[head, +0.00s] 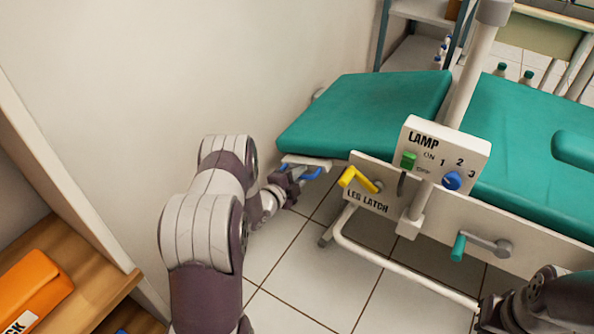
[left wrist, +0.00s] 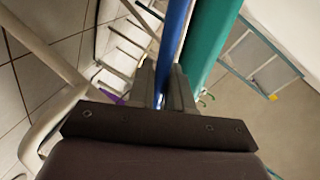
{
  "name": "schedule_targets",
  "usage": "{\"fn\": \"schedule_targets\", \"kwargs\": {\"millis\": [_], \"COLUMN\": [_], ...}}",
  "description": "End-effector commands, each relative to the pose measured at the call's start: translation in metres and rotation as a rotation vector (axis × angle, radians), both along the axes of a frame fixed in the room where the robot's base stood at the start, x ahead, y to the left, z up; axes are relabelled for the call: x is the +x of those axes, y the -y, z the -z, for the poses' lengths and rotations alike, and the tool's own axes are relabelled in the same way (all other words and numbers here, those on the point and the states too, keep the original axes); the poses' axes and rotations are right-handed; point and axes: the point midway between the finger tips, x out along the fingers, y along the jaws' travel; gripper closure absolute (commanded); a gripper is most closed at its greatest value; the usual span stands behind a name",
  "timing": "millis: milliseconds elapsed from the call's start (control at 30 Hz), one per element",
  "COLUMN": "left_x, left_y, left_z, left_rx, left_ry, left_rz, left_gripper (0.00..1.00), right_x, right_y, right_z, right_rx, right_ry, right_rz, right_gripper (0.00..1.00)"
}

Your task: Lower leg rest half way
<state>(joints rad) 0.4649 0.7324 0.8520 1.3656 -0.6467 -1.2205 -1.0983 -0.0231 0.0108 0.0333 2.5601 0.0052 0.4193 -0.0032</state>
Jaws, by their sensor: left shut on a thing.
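The leg rest (head: 365,112) is a teal padded panel at the end of the dental chair, sloping slightly down toward its free left end. A blue handle (head: 313,174) sits under its near left edge. My left gripper (head: 293,180) is shut on this handle, below the pad. In the left wrist view the blue handle (left wrist: 174,45) runs between the fingers, beside the teal pad (left wrist: 212,35). The yellow leg latch lever (head: 357,180) stands on the panel marked LEG LATCH. Part of my right arm shows at the bottom right; its fingers cannot be made out.
The lamp box (head: 440,160) with a green switch and blue knob stands right of the leg rest. A teal-handled crank (head: 460,245) sticks out of the chair's side. An orange case (head: 32,290) lies on a wooden shelf at left. The wall is close behind my left arm.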

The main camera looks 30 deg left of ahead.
Motion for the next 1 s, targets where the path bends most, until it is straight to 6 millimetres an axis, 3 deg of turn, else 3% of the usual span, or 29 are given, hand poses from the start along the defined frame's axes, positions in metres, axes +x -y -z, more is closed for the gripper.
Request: {"fn": "schedule_targets", "kwargs": {"millis": [167,200,233,567,667,1000], "left_x": [0.0,-0.001,-0.001,-0.003,-0.017,-0.102], "left_y": [0.0,0.0,0.0,-0.001,-0.004,-0.016], "left_z": [0.0,0.0,0.0,-0.003,-0.009,-0.026], "left_rx": [-0.001,-0.001,0.0,0.001,-0.001,-0.003], "left_ry": [-0.001,-0.001,-0.001,0.0,-0.003,-0.003], "left_rz": [0.0,0.0,0.0,-0.001,-0.003,-0.005], "left_gripper": [1.0,0.77,0.68,0.66,0.66,0.66], "right_x": [0.0,0.0,0.0,0.0,0.0,0.0], "right_y": [0.0,0.0,0.0,0.0,0.0,0.0], "right_z": [-0.001,-0.001,-0.001,-0.004,-0.015,-0.058], "right_rx": [0.0,0.0,0.0,0.0,0.0,0.0], "right_ry": [0.0,0.0,0.0,0.0,0.0,0.0], "right_rz": [0.0,0.0,0.0,0.0,0.0,0.0], "right_gripper": [1.0,1.0,1.0,1.0,1.0,1.0]}}
